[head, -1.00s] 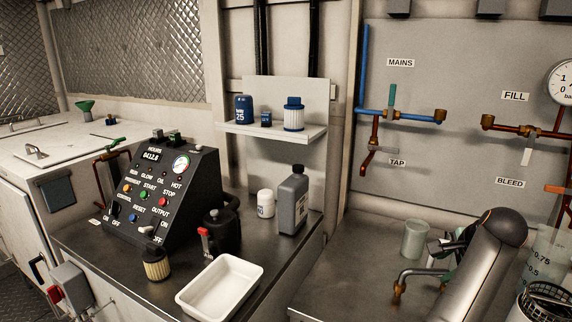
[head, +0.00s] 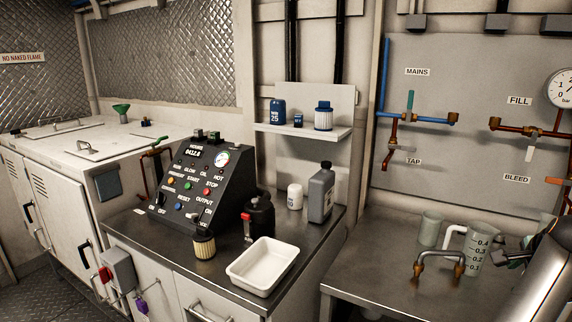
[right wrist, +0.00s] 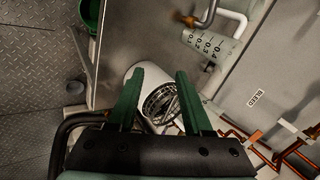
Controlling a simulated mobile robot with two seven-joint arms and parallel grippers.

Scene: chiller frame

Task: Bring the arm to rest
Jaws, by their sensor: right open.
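My right arm (head: 545,285) comes in at the lower right of the head view. Its gripper (head: 520,255) is partly cut off there, beside the clear measuring jug (head: 479,254). In the right wrist view the two green fingers (right wrist: 159,72) stand wide apart with nothing gripped between them. A white container with a round wire mesh (right wrist: 160,100) shows behind and between the fingers; I cannot tell how far below it is. My left gripper does not show in either view.
A bent tap (head: 440,260) and a pale cup (head: 431,229) stand on the right worktop (head: 385,250). A white tray (head: 262,266), a black control box (head: 200,180) and a grey bottle (head: 320,192) are on the left counter. A green bin (right wrist: 90,15) shows in the right wrist view.

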